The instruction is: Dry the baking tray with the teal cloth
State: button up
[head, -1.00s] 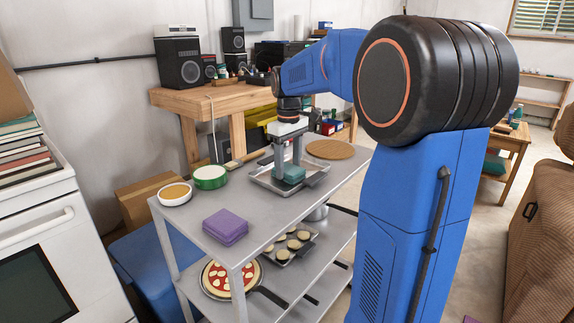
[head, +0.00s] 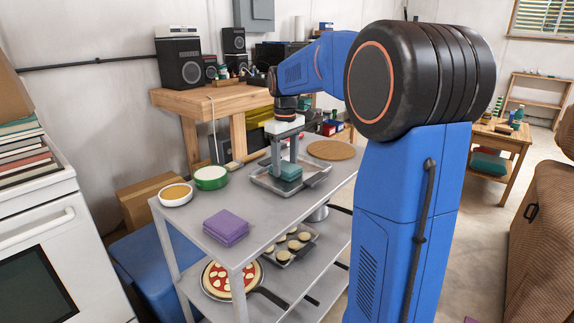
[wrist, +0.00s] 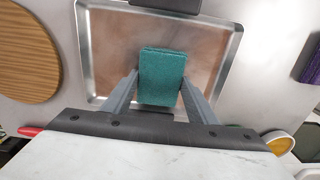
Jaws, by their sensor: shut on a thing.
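The baking tray (head: 258,177) is a shallow grey metal tray lying on the top shelf of the cart; it also shows in the wrist view (wrist: 215,60). My gripper (head: 284,165) points down over the tray and is shut on the folded teal cloth (head: 288,172). In the wrist view the teal cloth (wrist: 162,75) sits between my two fingers, over the tray's inner floor near its middle. I cannot tell for sure whether the cloth touches the tray floor. Part of the tray's floor is hidden by the cloth and my fingers.
On the same grey cart top (head: 275,212) are a folded purple cloth (head: 226,227), a white bowl (head: 175,194), a green-rimmed bowl (head: 210,178) and a round wooden board (head: 331,149). A pizza pan (head: 229,278) and a muffin tray (head: 288,247) are on the shelf below.

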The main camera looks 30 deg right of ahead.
jog(key=shift+w, duration=0.1)
jog(key=shift+r, duration=1.5)
